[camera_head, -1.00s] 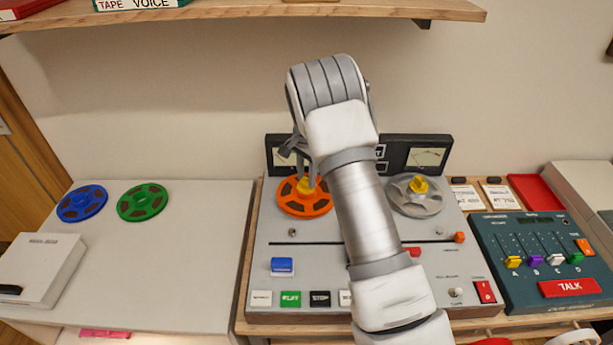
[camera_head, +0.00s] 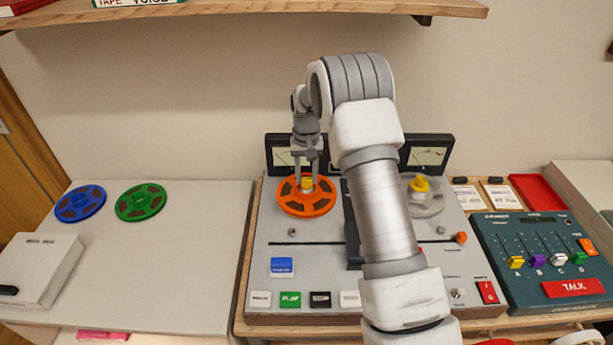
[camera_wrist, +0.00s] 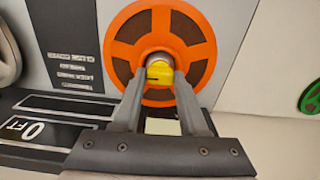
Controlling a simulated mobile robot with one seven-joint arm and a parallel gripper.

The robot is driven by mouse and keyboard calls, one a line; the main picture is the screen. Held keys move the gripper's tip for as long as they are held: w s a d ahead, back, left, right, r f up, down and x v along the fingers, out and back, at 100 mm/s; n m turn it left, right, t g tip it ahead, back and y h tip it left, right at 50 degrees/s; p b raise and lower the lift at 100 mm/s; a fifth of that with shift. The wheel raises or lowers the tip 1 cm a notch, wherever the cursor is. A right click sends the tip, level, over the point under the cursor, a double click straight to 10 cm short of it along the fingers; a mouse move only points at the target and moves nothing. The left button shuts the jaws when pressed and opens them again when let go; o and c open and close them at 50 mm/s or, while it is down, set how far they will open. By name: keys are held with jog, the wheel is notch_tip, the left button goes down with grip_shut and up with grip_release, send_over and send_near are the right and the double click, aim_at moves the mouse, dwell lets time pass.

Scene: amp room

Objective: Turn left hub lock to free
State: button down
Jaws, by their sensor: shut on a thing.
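The left hub lock (camera_head: 307,184) is a small yellow knob at the centre of the orange reel (camera_head: 290,205) on the left side of the tape deck. My gripper (camera_head: 306,178) comes down over it from above, with one finger on each side. In the wrist view the yellow left hub lock (camera_wrist: 159,71) sits between the two grey fingertips (camera_wrist: 160,80), and the gripper is shut on it. A dark line shows across the knob. The right hub lock (camera_head: 419,184) is a yellow knob on the grey reel (camera_head: 424,203), partly behind my arm.
The deck (camera_head: 270,240) has a blue switch (camera_head: 282,266) and a row of push buttons in front. Blue (camera_head: 81,203) and green (camera_head: 142,202) reels lie on the left table. A mixer (camera_head: 540,250) stands right. A shelf (camera_head: 250,12) hangs above.

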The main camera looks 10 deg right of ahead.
aim_at(307, 179)
jog(key=n, duration=0.4)
jog(key=shift+n, duration=1.8)
jog(key=shift+c, duration=2.2)
grip_release()
jog(key=shift+r, duration=0.1)
notch_tip(307, 179, up, 12)
